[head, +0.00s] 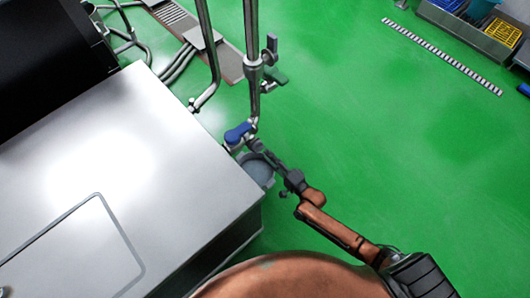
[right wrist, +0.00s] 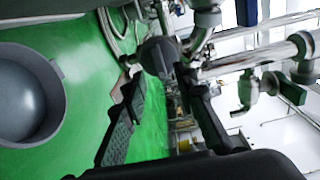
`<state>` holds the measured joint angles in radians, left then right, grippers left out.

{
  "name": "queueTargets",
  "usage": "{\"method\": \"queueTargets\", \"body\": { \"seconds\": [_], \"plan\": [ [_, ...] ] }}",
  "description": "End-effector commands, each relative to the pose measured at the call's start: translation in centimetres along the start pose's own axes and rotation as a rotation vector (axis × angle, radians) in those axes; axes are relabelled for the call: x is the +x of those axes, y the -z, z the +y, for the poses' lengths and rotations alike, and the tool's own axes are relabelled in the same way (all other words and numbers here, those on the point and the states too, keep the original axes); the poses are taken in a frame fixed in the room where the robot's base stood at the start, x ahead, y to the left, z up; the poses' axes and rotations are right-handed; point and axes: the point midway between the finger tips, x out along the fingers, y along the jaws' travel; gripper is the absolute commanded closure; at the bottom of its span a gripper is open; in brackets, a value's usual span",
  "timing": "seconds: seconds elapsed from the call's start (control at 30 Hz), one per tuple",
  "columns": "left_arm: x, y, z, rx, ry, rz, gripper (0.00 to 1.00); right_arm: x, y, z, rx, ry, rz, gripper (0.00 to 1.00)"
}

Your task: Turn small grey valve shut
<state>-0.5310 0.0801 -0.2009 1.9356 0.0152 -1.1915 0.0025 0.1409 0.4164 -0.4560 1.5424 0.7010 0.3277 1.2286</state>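My right gripper (head: 256,148) is at the low end of the upright steel pipe (head: 252,100), just right of the blue-handled valve (head: 238,132). In the right wrist view its two dark fingers (right wrist: 163,98) stand apart. A dark grey rounded part (right wrist: 158,54) shows past the fingertips and close to them; I cannot tell if it is the small grey valve or if they touch. Higher on the pipe in the head view is a valve with a grey handle (head: 271,47). Below that is a dark green handle (head: 276,76). My left gripper is not in view.
A grey round bucket (head: 259,170) stands on the green floor below the gripper; it also shows in the right wrist view (right wrist: 58,95). A large steel cabinet (head: 120,170) is to the left. Open floor lies to the right, with crates (head: 502,32) far off.

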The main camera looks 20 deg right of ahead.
Motion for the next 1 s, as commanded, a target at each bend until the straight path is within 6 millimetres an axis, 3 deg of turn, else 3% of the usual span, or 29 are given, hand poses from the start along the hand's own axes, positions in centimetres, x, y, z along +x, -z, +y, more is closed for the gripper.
{"method": "queueTargets", "body": {
  "seconds": [0.2,0.4,1.0],
  "plan": [
    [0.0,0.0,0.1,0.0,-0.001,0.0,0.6,-4.8,0.0,0.1,0.0,-0.003,0.0,0.73],
    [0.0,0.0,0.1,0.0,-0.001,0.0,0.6,-7.5,0.0,0.1,0.0,-0.002,0.0,0.73],
    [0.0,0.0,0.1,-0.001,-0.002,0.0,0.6,-8.3,0.0,0.0,0.001,-0.001,-0.001,0.73]
  ]
}}
